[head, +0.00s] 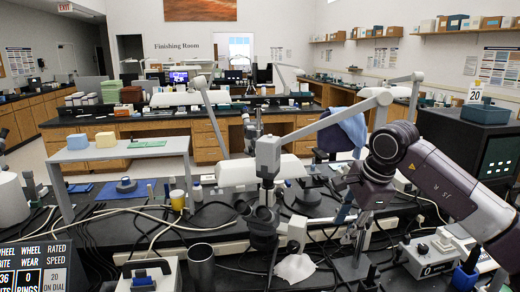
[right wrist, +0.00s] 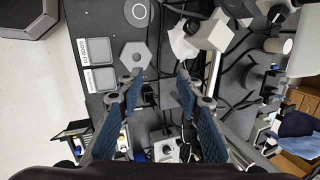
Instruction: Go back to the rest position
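My right arm comes in from the right in the head view and bends down at the wrist. Its gripper (head: 350,210) hangs above the dark bench (head: 215,240), partly lost against the clutter there. In the right wrist view the two blue-padded fingers of this gripper (right wrist: 159,75) stand apart, with nothing held between them. The bench below shows through the gap. My left gripper is in neither view.
A grey cup (head: 201,265), cables and a white control box (head: 428,256) crowd the bench. A white raised shelf (head: 120,152) bears two blocks. Two labelled pads (right wrist: 96,51) lie on the bench.

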